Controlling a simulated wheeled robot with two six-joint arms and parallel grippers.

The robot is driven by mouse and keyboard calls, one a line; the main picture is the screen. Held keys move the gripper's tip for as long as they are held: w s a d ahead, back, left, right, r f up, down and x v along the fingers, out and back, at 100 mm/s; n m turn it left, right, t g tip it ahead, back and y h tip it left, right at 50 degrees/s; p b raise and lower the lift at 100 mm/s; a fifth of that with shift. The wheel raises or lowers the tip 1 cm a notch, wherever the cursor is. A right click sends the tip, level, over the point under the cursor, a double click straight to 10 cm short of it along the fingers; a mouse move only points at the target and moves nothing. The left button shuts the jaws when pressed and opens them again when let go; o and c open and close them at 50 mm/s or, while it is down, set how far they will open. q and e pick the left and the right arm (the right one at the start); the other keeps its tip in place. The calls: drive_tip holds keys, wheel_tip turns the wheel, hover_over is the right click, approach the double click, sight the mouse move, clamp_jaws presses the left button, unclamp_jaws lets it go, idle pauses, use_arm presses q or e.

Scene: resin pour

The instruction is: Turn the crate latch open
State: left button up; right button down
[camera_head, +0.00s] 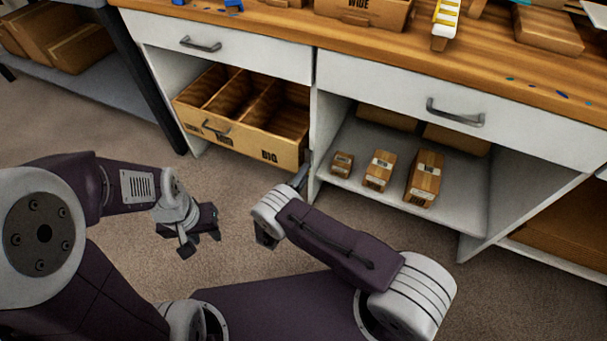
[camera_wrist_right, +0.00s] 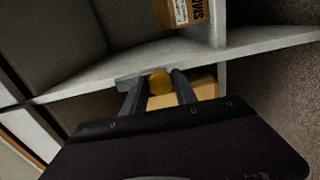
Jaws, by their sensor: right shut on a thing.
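In the right wrist view a round yellow knob (camera_wrist_right: 160,82), which I take for the crate latch, sits between the two fingers of my right gripper (camera_wrist_right: 158,90). The gripper is shut on it, and a light wooden face (camera_wrist_right: 206,88), perhaps the crate, shows behind. In the head view my right gripper (camera_head: 300,178) reaches the cabinet upright beside the open wooden crate (camera_head: 278,150) marked "BIG"; my arm hides the knob there. The latch's turn angle cannot be told. My left gripper (camera_head: 200,244) hangs open and empty above the carpet.
Three small boxes (camera_head: 378,170) stand on the white shelf right of the upright. Closed white drawers (camera_head: 400,100) and a wooden worktop (camera_head: 290,35) lie above. A dark-legged rack (camera_head: 80,100) stands at left. The carpet in front is clear.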

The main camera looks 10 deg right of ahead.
drive_tip(key=c, duration=1)
unclamp_jaws()
drive_tip(key=p+v, duration=0.3)
drive_tip(key=v, duration=0.6)
